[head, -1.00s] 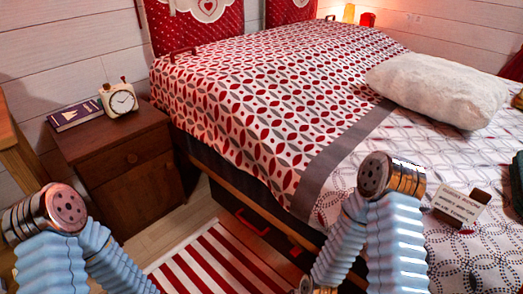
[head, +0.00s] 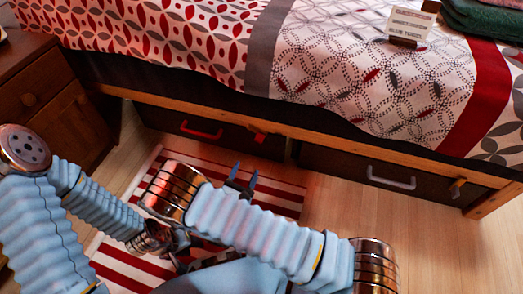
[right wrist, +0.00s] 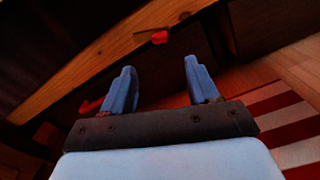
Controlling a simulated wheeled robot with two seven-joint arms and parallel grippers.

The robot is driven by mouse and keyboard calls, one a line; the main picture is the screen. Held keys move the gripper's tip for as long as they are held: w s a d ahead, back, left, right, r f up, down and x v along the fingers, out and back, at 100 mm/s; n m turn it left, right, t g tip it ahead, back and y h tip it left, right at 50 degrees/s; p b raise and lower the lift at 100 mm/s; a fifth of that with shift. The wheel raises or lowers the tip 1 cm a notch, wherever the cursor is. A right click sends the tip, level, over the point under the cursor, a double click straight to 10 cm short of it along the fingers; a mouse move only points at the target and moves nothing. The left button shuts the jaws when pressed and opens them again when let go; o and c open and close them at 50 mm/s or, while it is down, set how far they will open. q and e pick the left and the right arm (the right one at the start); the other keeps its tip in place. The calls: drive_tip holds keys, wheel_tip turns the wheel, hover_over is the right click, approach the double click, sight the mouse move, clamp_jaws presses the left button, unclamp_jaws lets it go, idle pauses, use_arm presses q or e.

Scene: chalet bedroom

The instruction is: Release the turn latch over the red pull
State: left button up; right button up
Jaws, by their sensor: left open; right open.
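The red pull (head: 201,130) is on the dark left drawer under the bed. The red turn latch (head: 260,136) is on the wooden bed rail, right of the pull and near the drawer's top edge. My right gripper (head: 243,174) is open and empty in front of this drawer, below the latch. In the right wrist view, the latch (right wrist: 159,37) shows beyond and between the open fingers (right wrist: 160,88). The red pull (right wrist: 91,105) is beside the left finger, partly hidden by it. The fingers appear apart from the latch. My left gripper (head: 200,262) is low, its fingers largely hidden.
A right drawer has a grey pull (head: 391,180) and a wooden latch (head: 457,187). A red-striped rug (head: 135,243) lies on the floor. A nightstand (head: 40,100) stands at left. A small sign (head: 409,24) is on the bed. Floor at right is clear.

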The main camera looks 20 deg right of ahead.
sight(258, 141)
drive_tip(key=b+x, duration=0.1)
drive_tip(key=x, duration=1.2)
drive_tip(key=shift+w+d+r+b, duration=0.1)
drive_tip(key=shift+w+d+b, duration=0.15)
drive_tip(key=shift+b, duration=0.15)
drive_tip(key=c, duration=0.9)
drive_tip(key=shift+c, duration=0.3)
drive_tip(key=n+p, duration=0.1)
drive_tip(key=r+n+p, duration=0.1)
drive_tip(key=n+p, duration=0.1)
drive_tip(key=n, duration=0.1)
drive_tip(key=shift+s+r, duration=0.1)
drive_tip(key=shift+r, duration=0.2)
